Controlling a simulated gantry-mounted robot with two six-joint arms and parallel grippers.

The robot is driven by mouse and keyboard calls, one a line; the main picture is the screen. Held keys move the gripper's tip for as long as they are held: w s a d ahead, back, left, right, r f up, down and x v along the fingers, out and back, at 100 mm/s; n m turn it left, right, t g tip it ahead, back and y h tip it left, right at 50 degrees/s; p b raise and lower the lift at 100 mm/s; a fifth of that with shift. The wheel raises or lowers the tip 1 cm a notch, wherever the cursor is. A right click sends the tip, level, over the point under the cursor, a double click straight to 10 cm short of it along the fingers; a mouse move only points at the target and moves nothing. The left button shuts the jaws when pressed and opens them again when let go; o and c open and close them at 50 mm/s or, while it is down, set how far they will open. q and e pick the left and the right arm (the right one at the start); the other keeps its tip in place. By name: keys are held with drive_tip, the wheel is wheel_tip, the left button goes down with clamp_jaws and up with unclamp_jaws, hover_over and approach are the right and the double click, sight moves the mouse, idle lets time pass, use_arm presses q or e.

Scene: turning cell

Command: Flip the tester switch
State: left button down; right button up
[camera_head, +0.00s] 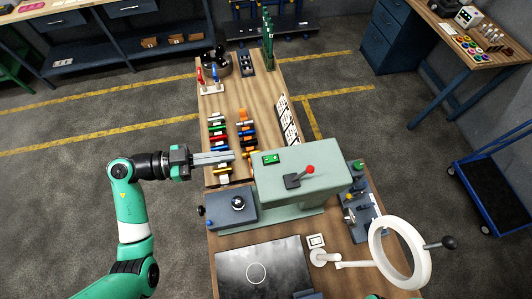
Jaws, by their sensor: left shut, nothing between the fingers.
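The tester is a pale green machine (325,182) standing on the wooden bench. On its top is a switch lever with a red knob (309,169) on a dark base, leaning up to the right. A small green panel (270,158) sits on its top left. My left gripper (231,156) is shut and empty, pointing right. Its fingertips are just left of the tester's top, apart from the lever.
Rows of coloured parts (217,128) lie on the bench behind the gripper. A grey box with a black knob (237,204) stands left of the tester. A white ring on an arm (376,250) stands front right, by a dark plate (240,268).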

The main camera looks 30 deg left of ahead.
use_arm(q)
hover_over(265, 160)
drive_tip(key=s, duration=0.1)
drive_tip(key=shift+a+f+p, duration=0.3)
drive_tip(key=shift+f+p, duration=0.15)
drive_tip(key=f, duration=0.3)
drive_tip(key=shift+w+d+f, duration=0.15)
drive_tip(key=shift+w+d, duration=0.15)
drive_tip(key=shift+d, duration=0.05)
drive_tip(key=shift+f, duration=0.45)
drive_tip(key=shift+w, duration=0.15)
